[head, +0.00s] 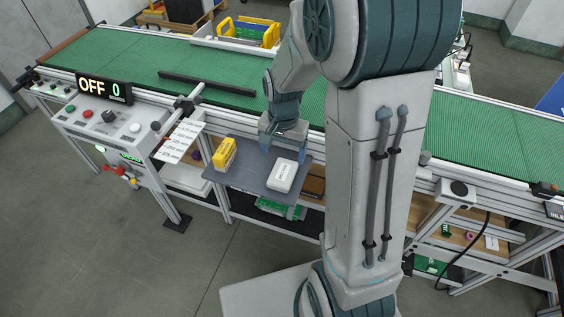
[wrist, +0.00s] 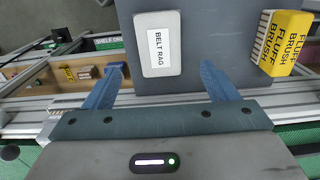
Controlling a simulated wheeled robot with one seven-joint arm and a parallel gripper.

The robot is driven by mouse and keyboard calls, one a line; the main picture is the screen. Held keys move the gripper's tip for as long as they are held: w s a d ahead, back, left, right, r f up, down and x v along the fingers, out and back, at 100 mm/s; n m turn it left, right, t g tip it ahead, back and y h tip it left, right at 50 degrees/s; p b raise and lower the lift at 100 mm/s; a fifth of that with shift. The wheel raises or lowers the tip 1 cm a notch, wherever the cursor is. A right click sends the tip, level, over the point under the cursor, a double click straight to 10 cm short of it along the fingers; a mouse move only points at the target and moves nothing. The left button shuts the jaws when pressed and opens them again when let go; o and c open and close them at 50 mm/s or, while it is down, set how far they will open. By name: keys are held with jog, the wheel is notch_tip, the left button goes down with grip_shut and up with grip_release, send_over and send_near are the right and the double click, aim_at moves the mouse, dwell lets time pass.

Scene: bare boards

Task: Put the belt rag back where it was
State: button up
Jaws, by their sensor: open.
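The belt rag, a white block labelled BELT RAG (wrist: 157,45), lies on a dark grey shelf (wrist: 218,30). In the head view the white rag (head: 282,176) lies toward the right side of that grey shelf (head: 240,178), in front of the conveyor. My gripper (head: 284,150) is open and empty, just behind the rag. In the wrist view the blue fingers of my gripper (wrist: 161,68) stand apart, with the near end of the rag between or just beyond their tips. I cannot tell how high the fingers are above the shelf.
A yellow fluff brush (head: 225,154) stands on the same shelf at the left; it also shows in the wrist view (wrist: 284,42). The green conveyor belt (head: 130,58) runs behind, with a black bar (head: 205,83) on it. A control panel reads OFF 0 (head: 104,89). Lower shelves hold small items.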

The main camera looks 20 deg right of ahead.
jog(key=s+r+n+t, duration=0.3)
jog(key=s+r+n, duration=0.4)
jog(key=s+r, duration=0.6)
jog(key=shift+s+a, duration=0.15)
jog(key=shift+s, duration=0.35)
